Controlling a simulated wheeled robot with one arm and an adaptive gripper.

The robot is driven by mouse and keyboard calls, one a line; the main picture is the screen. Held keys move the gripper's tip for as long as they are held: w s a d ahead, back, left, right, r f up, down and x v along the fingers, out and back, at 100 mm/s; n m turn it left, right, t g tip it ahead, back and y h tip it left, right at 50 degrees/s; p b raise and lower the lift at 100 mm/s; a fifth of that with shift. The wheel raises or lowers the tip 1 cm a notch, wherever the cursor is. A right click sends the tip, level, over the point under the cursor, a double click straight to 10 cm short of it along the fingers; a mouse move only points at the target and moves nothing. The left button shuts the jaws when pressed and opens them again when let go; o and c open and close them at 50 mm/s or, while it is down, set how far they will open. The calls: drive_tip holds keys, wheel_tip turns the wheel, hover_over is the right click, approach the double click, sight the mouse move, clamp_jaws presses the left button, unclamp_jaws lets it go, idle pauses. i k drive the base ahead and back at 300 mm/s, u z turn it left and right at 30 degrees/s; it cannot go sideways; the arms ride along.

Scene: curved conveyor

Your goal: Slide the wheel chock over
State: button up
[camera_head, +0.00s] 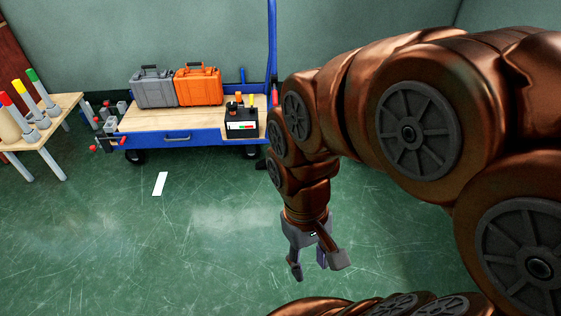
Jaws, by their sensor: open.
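My gripper (316,264) hangs in front of the blue cart, above the green floor, with its fingers apart and nothing between them. A small dark shape (261,165) lies on the floor by the cart's right wheel (250,152), partly hidden by my arm; it may be the wheel chock, but I cannot tell for sure. My gripper is apart from it, lower and to the right in the picture. A white strip (159,184) lies flat on the floor in front of the cart.
The blue cart (178,136) with a wooden top carries a grey case (153,90), an orange case (198,87) and a black box (240,120). A wooden table (62,108) with coloured-topped cylinders stands at the left. The floor between is clear.

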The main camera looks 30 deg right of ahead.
sight(262, 164)
drive_tip(key=z, duration=0.6)
drive_tip(key=i, duration=1.05)
drive_tip(key=u, duration=0.6)
